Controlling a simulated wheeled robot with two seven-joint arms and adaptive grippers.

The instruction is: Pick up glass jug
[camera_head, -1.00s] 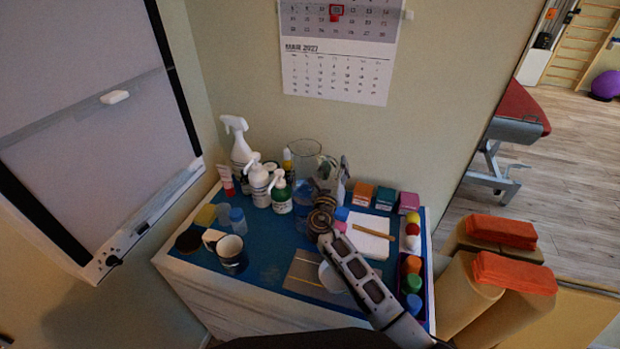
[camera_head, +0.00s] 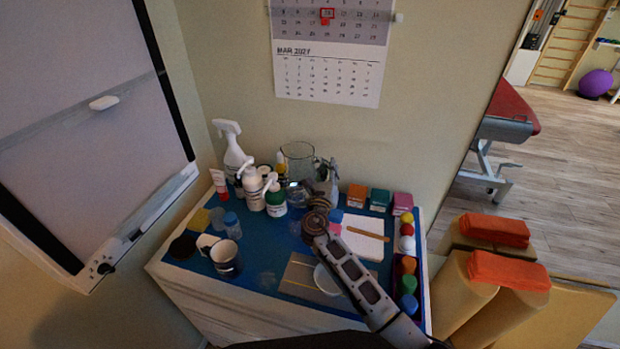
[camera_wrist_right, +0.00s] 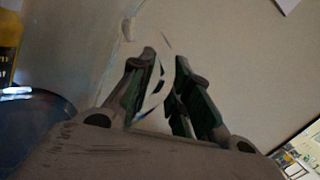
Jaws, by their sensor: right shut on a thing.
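The clear glass jug (camera_head: 298,158) stands upright at the back of the blue-topped table, in front of the wall. My right gripper (camera_head: 326,172) is at the jug's right side, reaching in from the front right. In the right wrist view my gripper's fingers (camera_wrist_right: 165,70) are close together around a thin, pale, see-through piece, which looks like the jug's handle. The jug's lower part is partly hidden by pump bottles and my right wrist. I cannot make out clearance under it. My left gripper is not in view.
A spray bottle (camera_head: 233,150) and white pump bottles (camera_head: 253,188) crowd the jug's left. A mug (camera_head: 226,258) stands at front left. Small boxes (camera_head: 357,195), a notepad (camera_head: 365,245) and a white bowl (camera_head: 326,281) lie right and front. The wall (camera_head: 430,100) is close behind.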

